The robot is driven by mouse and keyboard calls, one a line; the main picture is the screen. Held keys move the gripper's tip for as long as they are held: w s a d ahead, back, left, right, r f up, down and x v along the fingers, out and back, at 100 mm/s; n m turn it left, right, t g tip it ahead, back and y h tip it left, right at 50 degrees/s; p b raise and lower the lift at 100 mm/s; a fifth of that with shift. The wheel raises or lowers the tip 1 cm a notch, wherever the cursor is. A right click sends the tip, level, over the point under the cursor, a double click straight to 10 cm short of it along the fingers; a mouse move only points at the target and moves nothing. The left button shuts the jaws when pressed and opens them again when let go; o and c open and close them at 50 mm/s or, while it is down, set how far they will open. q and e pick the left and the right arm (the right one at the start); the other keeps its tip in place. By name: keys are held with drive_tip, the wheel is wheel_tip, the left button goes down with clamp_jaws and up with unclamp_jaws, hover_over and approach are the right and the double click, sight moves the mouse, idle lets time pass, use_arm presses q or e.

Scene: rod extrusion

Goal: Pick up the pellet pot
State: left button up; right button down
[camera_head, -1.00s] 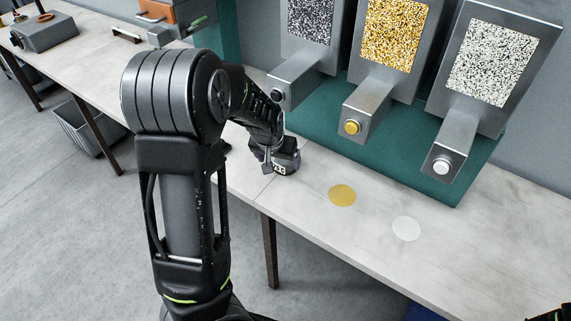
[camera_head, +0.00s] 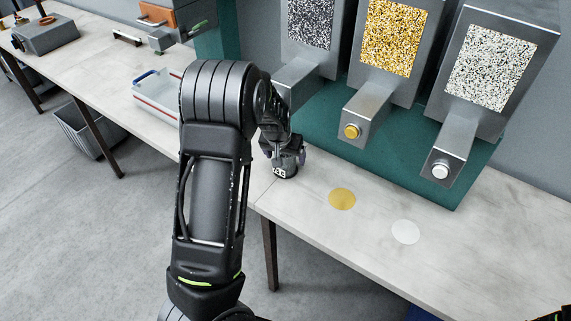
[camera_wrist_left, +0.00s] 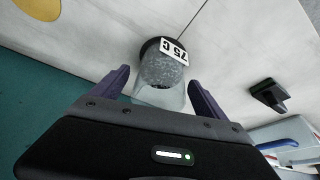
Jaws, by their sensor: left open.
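The pellet pot (camera_wrist_left: 163,72) is clear, with grey pellets inside and a dark end bearing a white "75 C" label. It stands on the pale bench. In the head view only a small part of the pot (camera_head: 285,172) shows below my left gripper (camera_head: 284,155). In the left wrist view the open purple fingers of the left gripper (camera_wrist_left: 158,77) are on either side of the pot, with a gap showing at each side.
Dispensers with a yellow button (camera_head: 351,131) and a white button (camera_head: 440,169) overhang the bench. A yellow disc (camera_head: 342,198) and a white disc (camera_head: 405,232) mark clear bench. A clear tray (camera_head: 160,110) and a small black object (camera_wrist_left: 269,96) are nearby.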

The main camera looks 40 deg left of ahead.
use_arm(q)
drive_tip(key=shift+w+a+f, duration=0.1)
drive_tip(key=shift+w+f, duration=0.15)
drive_tip(key=shift+f, duration=0.25)
drive_tip(key=shift+c, duration=0.3)
clamp_jaws()
idle(0.7)
